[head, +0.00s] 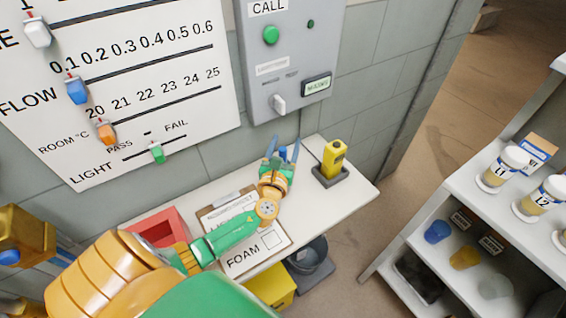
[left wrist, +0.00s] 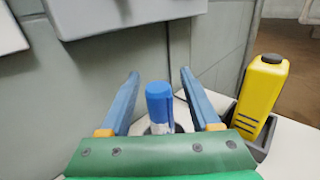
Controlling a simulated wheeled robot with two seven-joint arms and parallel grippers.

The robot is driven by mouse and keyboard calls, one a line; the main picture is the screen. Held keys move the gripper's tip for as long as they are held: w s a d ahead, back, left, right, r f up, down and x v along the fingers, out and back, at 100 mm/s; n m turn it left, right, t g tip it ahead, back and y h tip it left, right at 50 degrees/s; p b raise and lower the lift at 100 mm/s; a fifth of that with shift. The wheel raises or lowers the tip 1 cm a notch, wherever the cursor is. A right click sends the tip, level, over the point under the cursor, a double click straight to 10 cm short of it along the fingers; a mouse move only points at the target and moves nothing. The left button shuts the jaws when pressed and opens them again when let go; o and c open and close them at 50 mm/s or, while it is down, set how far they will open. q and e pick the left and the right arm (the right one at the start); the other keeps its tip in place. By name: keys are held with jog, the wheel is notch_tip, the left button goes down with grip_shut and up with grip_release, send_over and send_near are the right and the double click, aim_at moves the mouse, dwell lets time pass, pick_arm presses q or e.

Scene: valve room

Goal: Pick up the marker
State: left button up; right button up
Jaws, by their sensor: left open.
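The blue marker (left wrist: 160,103) stands upright, cap up, between the two fingers of my left gripper in the left wrist view. My left gripper (head: 283,146) is open, with a gap on each side of the marker. In the head view the marker (head: 283,153) is a small blue patch between the fingers, near the wall end of the white shelf (head: 350,192). My right gripper is not in view.
A yellow device (head: 333,158) stands in a dark cradle just right of my left gripper. A clipboard (head: 275,240) and a red tray (head: 165,223) lie on the shelf. A grey call panel (head: 287,85) is on the wall behind. A rack with jars (head: 505,165) is at the right.

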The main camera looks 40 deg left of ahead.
pick_arm(q)
jog(key=shift+s+r, duration=0.15)
jog(key=shift+s, duration=0.05)
jog(key=c, duration=0.4)
grip_shut()
jog(key=shift+d+r, duration=0.2)
jog(key=shift+r, duration=0.15)
notch_tip(320, 180, up, 6)
jog(key=r+p, duration=0.1)
jog(key=p, duration=0.3)
jog(key=s+d+b, duration=0.2)
jog(key=s+d, duration=0.1)
jog(key=d, duration=0.6)
jog(key=s+d+b, duration=0.2)
jog(key=s+d, duration=0.2)
jog(key=d, duration=0.5)
jog(key=shift+s+f, duration=0.3)
jog(key=shift+f, duration=0.1)
